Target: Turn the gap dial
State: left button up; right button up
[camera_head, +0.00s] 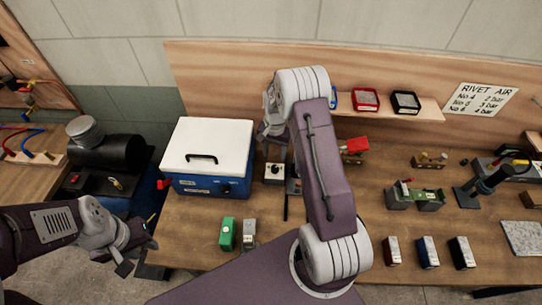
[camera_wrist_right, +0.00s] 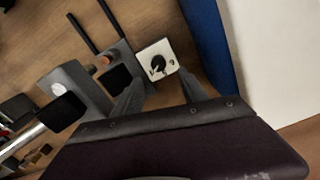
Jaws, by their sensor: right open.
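The likely gap dial (camera_head: 274,172) is a small box with a white top and a black round knob, standing on the bench right of the blue-and-white case. In the right wrist view the dial's white face (camera_wrist_right: 150,52) and black knob lie just beyond the fingertips. My right gripper (camera_wrist_right: 161,82) is open, with its fingers apart and nothing between them. In the head view my right gripper (camera_head: 270,128) is above and behind the dial, partly hidden by my arm. My left gripper (camera_head: 138,256) is open and empty, off the bench's front left edge.
A blue case with white lid (camera_head: 205,150) stands close left of the dial. A green block (camera_head: 227,234) and grey block (camera_head: 249,234) stand in front. A shelf (camera_head: 431,113) holds red and black trays. Several small blocks stand at the front right.

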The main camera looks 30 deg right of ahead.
jog(key=s, duration=0.2)
jog(key=p, duration=0.2)
send_over(275, 167)
notch_tip(275, 167, down, 4)
jog(key=shift+w, duration=0.1)
jog(key=f, duration=0.2)
jog(key=f+p, duration=0.1)
jog(key=f, duration=0.1)
jog(key=shift+s, duration=0.2)
jog(key=shift+s+f, duration=0.15)
jog(key=shift+f, duration=0.15)
jog(key=shift+w+f, duration=0.1)
jog(key=shift+w, duration=0.2)
jog(key=c, duration=0.5)
pick_arm(q)
notch_tip(275, 167, up, 4)
jog(key=shift+s+f, duration=0.1)
jog(key=shift+f, duration=0.15)
pick_arm(e)
grip_shut()
